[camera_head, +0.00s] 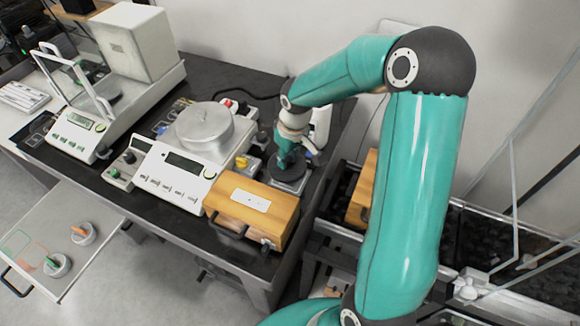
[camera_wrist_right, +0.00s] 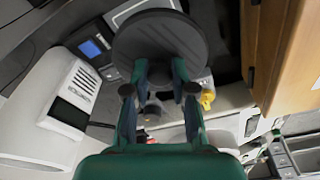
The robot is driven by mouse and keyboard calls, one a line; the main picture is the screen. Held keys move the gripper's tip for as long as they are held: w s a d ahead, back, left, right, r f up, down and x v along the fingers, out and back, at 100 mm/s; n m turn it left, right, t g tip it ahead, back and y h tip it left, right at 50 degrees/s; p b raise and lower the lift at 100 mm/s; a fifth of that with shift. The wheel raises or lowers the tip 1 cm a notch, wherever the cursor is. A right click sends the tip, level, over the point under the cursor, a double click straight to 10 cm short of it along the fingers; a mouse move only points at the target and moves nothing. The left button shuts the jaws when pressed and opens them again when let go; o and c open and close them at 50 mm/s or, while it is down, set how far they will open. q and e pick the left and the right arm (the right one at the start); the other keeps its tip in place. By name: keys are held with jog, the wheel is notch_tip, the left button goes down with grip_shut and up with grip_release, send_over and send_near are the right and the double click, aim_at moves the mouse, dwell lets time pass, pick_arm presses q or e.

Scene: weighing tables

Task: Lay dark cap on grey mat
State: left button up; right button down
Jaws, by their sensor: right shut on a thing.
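The dark cap (camera_wrist_right: 160,42) is a flat round black disc in the right wrist view, just beyond my fingertips. My right gripper (camera_wrist_right: 159,78) is shut on it, apparently at a knob on its middle that the fingers partly hide. In the head view the right gripper (camera_head: 287,157) points down and the cap (camera_head: 284,180) shows below it. The cap is over a small silver-grey device at the right of the table; I cannot tell whether they touch. I cannot pick out the grey mat for certain. My left gripper is not in view.
A wooden box (camera_head: 252,207) stands close in front of the cap. A white balance with a round metal pan (camera_head: 204,125) is to its left. A larger balance (camera_head: 78,135) stands further left. A pull-out tray (camera_head: 100,248) at lower left holds small round pieces.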

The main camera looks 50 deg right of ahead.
aim_at(289, 165)
jog(key=shift+f, duration=2.65)
jog(key=shift+f, duration=0.1)
jog(key=c, duration=1)
grip_release()
jog(key=shift+o, duration=0.2)
jog(key=r, duration=0.3)
jog(key=s+r, duration=0.1)
jog(key=r, duration=0.7)
jog(key=shift+s, duration=0.25)
jog(key=shift+s+a+r, duration=0.1)
jog(key=shift+s+r, duration=0.05)
jog(key=shift+r, duration=0.4)
jog(key=shift+s, duration=0.1)
